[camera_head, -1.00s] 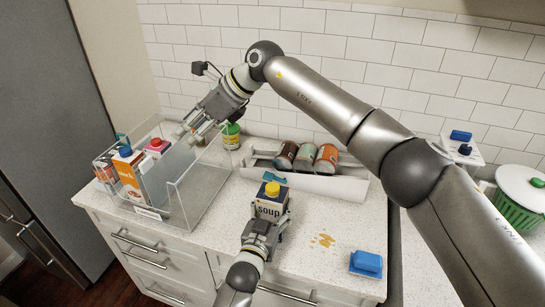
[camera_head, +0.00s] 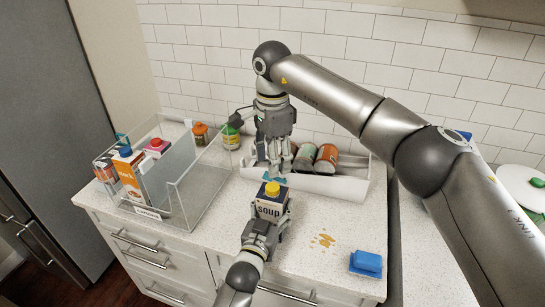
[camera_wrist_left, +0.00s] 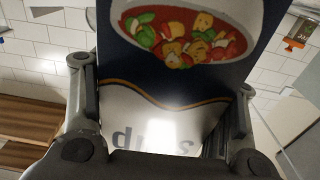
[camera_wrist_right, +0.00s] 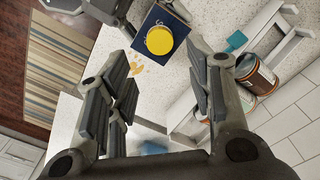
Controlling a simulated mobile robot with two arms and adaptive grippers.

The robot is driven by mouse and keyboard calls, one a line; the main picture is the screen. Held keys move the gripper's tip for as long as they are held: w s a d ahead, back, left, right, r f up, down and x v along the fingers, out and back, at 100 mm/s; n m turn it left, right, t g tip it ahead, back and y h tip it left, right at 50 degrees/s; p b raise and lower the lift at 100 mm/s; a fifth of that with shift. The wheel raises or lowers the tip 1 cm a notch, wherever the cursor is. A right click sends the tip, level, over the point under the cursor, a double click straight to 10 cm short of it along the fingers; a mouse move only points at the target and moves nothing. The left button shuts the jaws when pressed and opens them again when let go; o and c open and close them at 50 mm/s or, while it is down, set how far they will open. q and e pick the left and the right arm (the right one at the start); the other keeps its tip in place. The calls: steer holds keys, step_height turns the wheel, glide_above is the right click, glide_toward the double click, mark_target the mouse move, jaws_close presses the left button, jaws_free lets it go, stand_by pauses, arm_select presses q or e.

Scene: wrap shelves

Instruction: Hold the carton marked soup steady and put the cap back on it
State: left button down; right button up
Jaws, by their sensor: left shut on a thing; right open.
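The soup carton (camera_head: 270,208) stands upright near the counter's front, dark blue above with a white band lettered "soup". A yellow cap (camera_head: 272,188) sits on its top; whether it is fully seated I cannot tell. The cap also shows in the right wrist view (camera_wrist_right: 159,40). My left gripper (camera_head: 267,222) is shut on the soup carton, its fingers on either side. The carton's printed face fills the left wrist view (camera_wrist_left: 180,80). My right gripper (camera_head: 279,170) is open and empty, pointing down behind the carton, over the front of the white tray.
The white tray (camera_head: 330,188) holds several cans lying down. A clear bin (camera_head: 190,208) at left holds cartons. Two jars (camera_head: 231,138) stand behind it. A blue sponge-like block (camera_head: 366,263) and a brownish spill (camera_head: 322,240) lie right of the soup carton on otherwise clear counter.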

mark_target(272, 186)
steer(key=shift+f, duration=4)
steer(key=shift+c, duration=0.2)
jaws_close()
steer(key=m, duration=0.5)
steer(key=shift+m, duration=0.3)
steer(key=m, duration=0.4)
steer(key=shift+m, duration=0.4)
steer(key=m, duration=0.4)
steer(key=shift+m, duration=0.3)
steer(key=m, duration=0.6)
steer(key=shift+o, duration=0.8)
jaws_free()
